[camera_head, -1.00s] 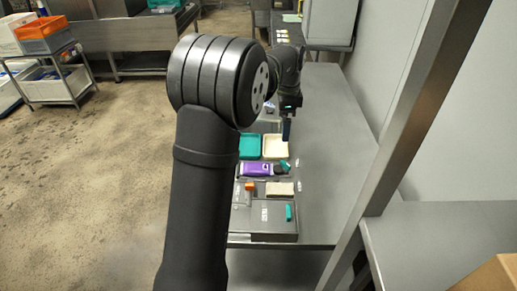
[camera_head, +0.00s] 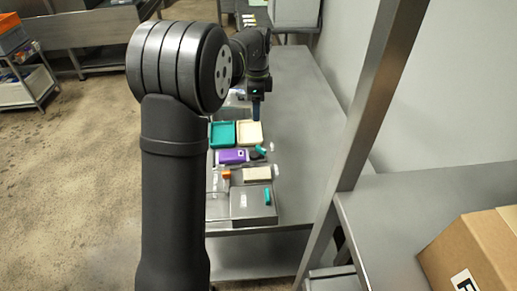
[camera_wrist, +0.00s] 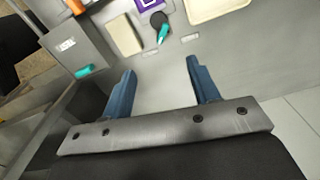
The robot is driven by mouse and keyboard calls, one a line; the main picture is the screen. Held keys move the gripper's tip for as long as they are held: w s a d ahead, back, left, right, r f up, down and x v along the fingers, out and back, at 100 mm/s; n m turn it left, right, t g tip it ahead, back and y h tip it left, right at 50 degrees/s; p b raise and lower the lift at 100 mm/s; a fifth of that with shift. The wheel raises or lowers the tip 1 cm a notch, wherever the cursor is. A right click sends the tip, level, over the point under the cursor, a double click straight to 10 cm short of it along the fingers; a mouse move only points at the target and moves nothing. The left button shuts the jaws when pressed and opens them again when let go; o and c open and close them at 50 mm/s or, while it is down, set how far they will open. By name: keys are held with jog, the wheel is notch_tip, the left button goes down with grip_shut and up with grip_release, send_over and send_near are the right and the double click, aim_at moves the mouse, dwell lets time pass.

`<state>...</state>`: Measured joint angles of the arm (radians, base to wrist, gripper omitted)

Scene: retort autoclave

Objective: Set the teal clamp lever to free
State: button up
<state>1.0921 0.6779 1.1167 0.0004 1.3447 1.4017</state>
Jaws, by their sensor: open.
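Two teal lever-like pieces show. One teal lever (camera_head: 261,149) sits on a round black base; in the wrist view this lever (camera_wrist: 162,33) points down from the base (camera_wrist: 157,19). A second teal piece (camera_head: 267,196) lies on a flat grey box; it also shows in the wrist view (camera_wrist: 84,70) at left. I cannot tell from labels which is the clamp lever. My gripper (camera_wrist: 163,75) is open and empty, its two blue fingers spread, above the table and apart from both pieces. In the head view my gripper (camera_head: 256,112) is above the table beyond the trays.
A teal tray (camera_head: 212,143) and a cream tray (camera_head: 261,140) stand side by side. Nearer are a purple box (camera_head: 232,157), a beige block (camera_head: 257,174) and an orange piece (camera_head: 226,174). The table's right side is clear. A metal post (camera_head: 365,110) rises at right.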

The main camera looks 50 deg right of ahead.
aim_at(261, 148)
jog(key=shift+s+d+m, duration=0.1)
jog(key=shift+d+m, duration=0.05)
jog(key=shift+m, duration=0.75)
jog(key=c, duration=0.4)
jog(key=shift+o, duration=0.2)
jog(key=f+m, duration=0.2)
jog(key=f, duration=0.3)
jog(key=f+m, duration=0.1)
jog(key=f, duration=0.5)
jog(key=f+m, duration=0.2)
jog(key=f, duration=0.4)
jog(key=shift+s+d+f+m, duration=0.25)
jog(key=shift+s+d+m, duration=0.05)
grip_shut()
